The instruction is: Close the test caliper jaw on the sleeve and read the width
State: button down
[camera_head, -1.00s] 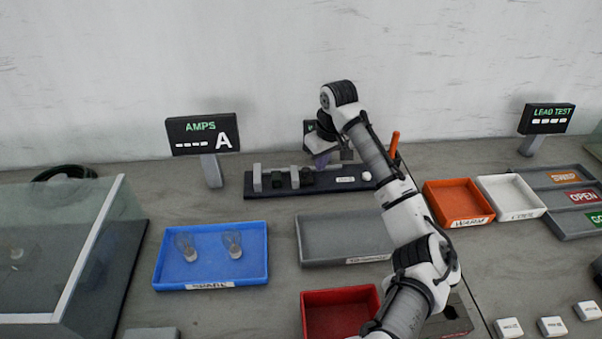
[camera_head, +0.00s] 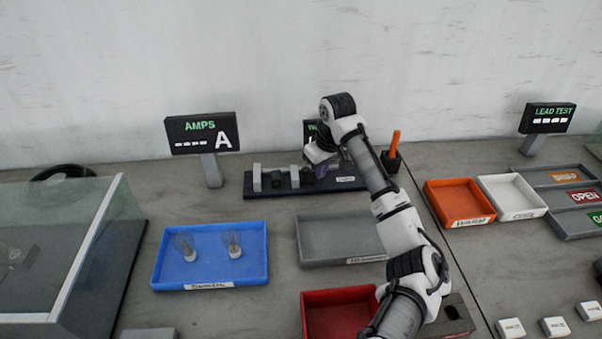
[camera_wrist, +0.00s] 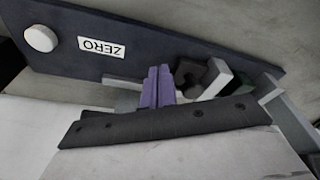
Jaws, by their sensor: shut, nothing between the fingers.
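The test caliper (camera_head: 258,192) is a dark rail at the back of the bench. It has a grey end jaw (camera_head: 257,178) at the left and a second grey jaw (camera_head: 295,177) to its right. A dark green piece (camera_head: 276,182), apparently the sleeve, sits between them. In the wrist view, that grey jaw (camera_wrist: 216,78) has a black block (camera_wrist: 188,75) on its outer side. My gripper (camera_head: 324,172) is low over the rail, right of the black block. Its purple fingers (camera_wrist: 158,88) are shut and empty, close beside the block; contact is unclear.
The rail carries a ZERO label (camera_wrist: 101,47) and a white round button (camera_wrist: 40,38). A display (camera_head: 310,129) behind my arm is mostly hidden. An orange-handled tool (camera_head: 395,145) stands at the right. Grey (camera_head: 312,258), blue (camera_head: 210,285) and red (camera_head: 310,297) trays lie in front.

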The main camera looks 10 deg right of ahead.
aim_at(303, 170)
jog(key=shift+a, duration=0.1)
dwell(0.3)
jog(key=shift+a+p, duration=1.15)
jog(key=shift+a, duration=1.95)
jog(key=shift+d, duration=0.7)
jog(key=shift+d+r+p, duration=0.1)
jog(key=shift+r+p, duration=3.2)
jog(key=shift+r, duration=0.2)
